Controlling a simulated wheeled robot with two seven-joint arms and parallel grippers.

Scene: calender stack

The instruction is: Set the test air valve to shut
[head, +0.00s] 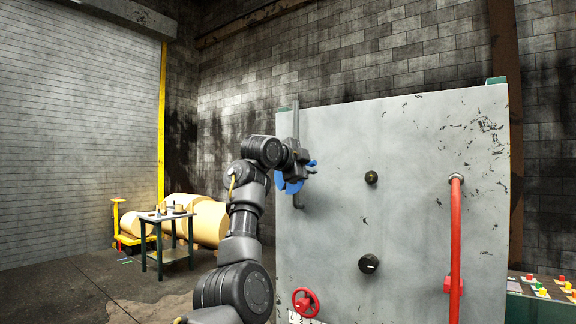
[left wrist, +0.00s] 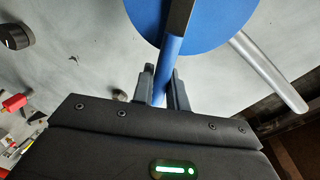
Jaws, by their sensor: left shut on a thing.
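A blue round plate with a blue lever, which looks like the test air valve (head: 290,186), is on the left part of the upright grey panel (head: 330,235). My left gripper (head: 305,166) is at it and covers part of it. In the left wrist view the blue disc (left wrist: 225,25) fills the top, and a narrow blue lever (left wrist: 168,68) runs down from it. My left gripper's fingers (left wrist: 161,82) are closed on either side of this lever. The lever's lower end is hidden behind the gripper body. My right gripper is not in view.
The panel also carries two black knobs (head: 369,264), a red handwheel (head: 305,301) and a long red bar (head: 456,245). A button console (head: 545,288) is at the lower right. A small table (head: 163,218) and large tan rolls (head: 209,222) stand at the back left.

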